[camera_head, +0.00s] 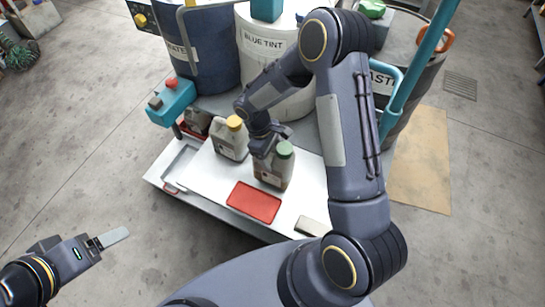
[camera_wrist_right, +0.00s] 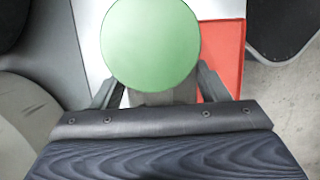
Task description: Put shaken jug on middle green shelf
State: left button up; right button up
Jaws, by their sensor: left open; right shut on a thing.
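The jug (camera_head: 270,171) with a green cap stands upright, on or just above the white cart top, behind the red mat. My right gripper (camera_head: 268,145) is shut on it near its top. In the right wrist view the round green cap (camera_wrist_right: 151,45) of the jug (camera_wrist_right: 150,98) sits between the fingers. The cap hides most of the jug there. My left gripper (camera_head: 115,237) is open and empty at the lower left, over the floor. I cannot make out a green shelf in these views.
A yellow-capped jug (camera_head: 230,140) stands close to the left of the held jug. A red mat (camera_head: 254,202) lies on the white cart top (camera_head: 202,178). Large drums (camera_head: 270,70) stand behind. A teal box with buttons (camera_head: 171,103) is at the cart's left. Floor on the left is clear.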

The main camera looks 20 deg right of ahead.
jog(key=shift+f, duration=0.85)
jog(key=o, duration=1.9)
